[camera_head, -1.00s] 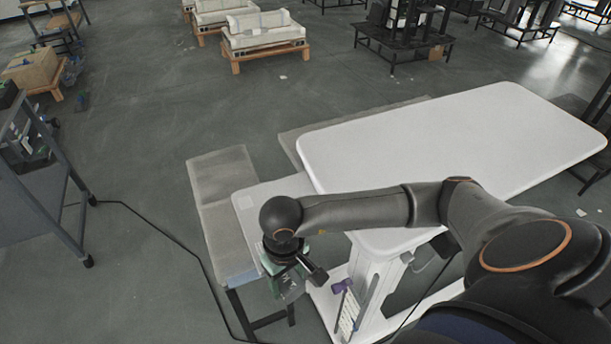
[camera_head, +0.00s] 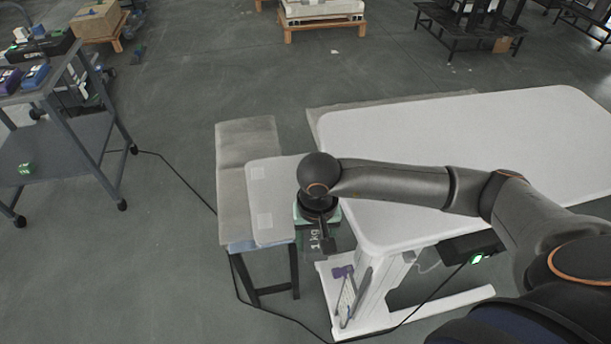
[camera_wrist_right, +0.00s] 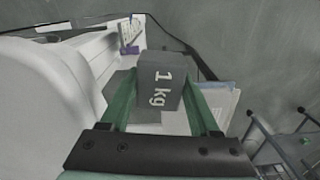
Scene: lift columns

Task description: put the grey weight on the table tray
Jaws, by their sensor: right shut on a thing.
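The grey weight (camera_head: 314,241), a block marked "1 kg", hangs in my right gripper (camera_head: 317,226) at the right edge of the table tray. In the right wrist view the weight (camera_wrist_right: 161,88) sits between the two green fingers (camera_wrist_right: 160,105), its marked face showing. The table tray (camera_head: 272,200) is a pale flat plate with two square patches, at the left end of the white table (camera_head: 470,150). The wrist hides part of its right edge. I cannot tell the weight's height relative to the tray. My left gripper is not in view.
A grey bench (camera_head: 247,140) stands behind and under the tray. A wheeled cart (camera_head: 70,120) with small boxes is at the left. A purple item (camera_head: 342,272) is by the table's leg. A black cable crosses the floor. The tray's visible surface is clear.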

